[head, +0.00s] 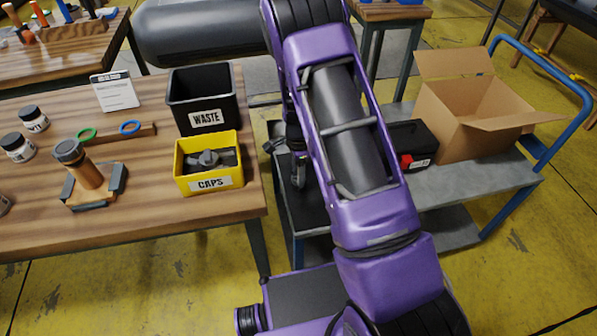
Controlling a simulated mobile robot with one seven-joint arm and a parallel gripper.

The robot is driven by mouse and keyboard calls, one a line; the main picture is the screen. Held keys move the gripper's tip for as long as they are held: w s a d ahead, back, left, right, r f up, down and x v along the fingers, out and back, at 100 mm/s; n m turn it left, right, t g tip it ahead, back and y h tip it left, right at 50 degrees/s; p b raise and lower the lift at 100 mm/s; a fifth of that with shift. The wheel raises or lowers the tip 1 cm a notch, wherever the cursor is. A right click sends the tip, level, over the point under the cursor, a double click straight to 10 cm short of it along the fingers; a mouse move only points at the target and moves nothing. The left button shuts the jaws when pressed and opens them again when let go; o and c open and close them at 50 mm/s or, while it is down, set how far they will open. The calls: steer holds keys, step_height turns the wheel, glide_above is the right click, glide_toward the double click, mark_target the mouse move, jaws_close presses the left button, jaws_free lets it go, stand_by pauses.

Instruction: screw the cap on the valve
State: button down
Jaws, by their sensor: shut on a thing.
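My gripper (297,168) shows only in part, beside the left edge of my purple arm and right of the table. It is shut on a small dark grey piece, apparently a cap, mostly hidden; its shape is not clear. Dark grey winged caps (209,159) lie in the yellow bin (209,184) marked CAPS at the table's right end. A brown upright cylinder (87,176) with a dark ribbed top (68,151) stands tilted in a holder (95,197) on the table. I cannot tell whether it is the valve.
A black WASTE bin (205,116) stands behind the yellow bin. Jars (18,148), rings (130,127) and a card (115,92) are on the wooden table (150,235). A cart (470,185) with an open carton (470,110) stands right.

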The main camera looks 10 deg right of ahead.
steer(key=m+p, duration=0.1)
steer(key=m, duration=0.2)
steer(key=shift+r, duration=0.15)
steer(key=m, duration=0.2)
steer(key=shift+m+p, duration=0.4)
steer(key=shift+c, duration=0.9)
jaws_free()
steer(key=shift+r+p, duration=2.95)
steer(key=shift+r, duration=0.95)
